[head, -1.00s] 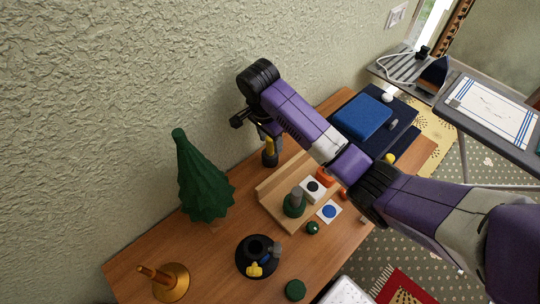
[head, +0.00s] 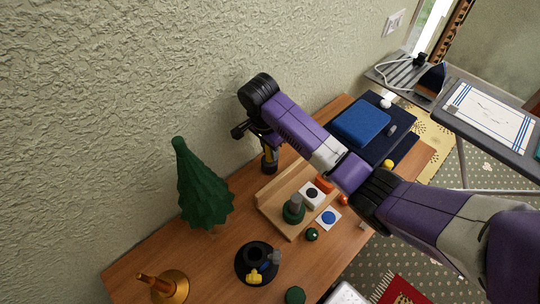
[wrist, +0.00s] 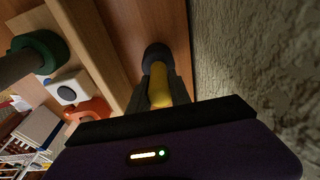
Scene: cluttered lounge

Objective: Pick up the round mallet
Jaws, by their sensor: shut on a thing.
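The round mallet (wrist: 155,57) has a dark rounded head and a yellow handle. In the wrist view its handle stands between my fingers, with the head beyond the fingertips. My gripper (wrist: 161,97) is shut on the yellow handle. In the head view the mallet (head: 269,167) is upright, head down, at the back edge of the wooden table near the wall. My gripper (head: 269,145) is above it, partly hidden by my wrist. I cannot tell whether the head touches the table.
A wooden tray (head: 268,190) with a green ring on a peg and patterned blocks stands right beside the mallet. The textured wall (head: 120,110) is close behind. A green tree (head: 203,190) stands to the left, a blue box (head: 362,122) to the right.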

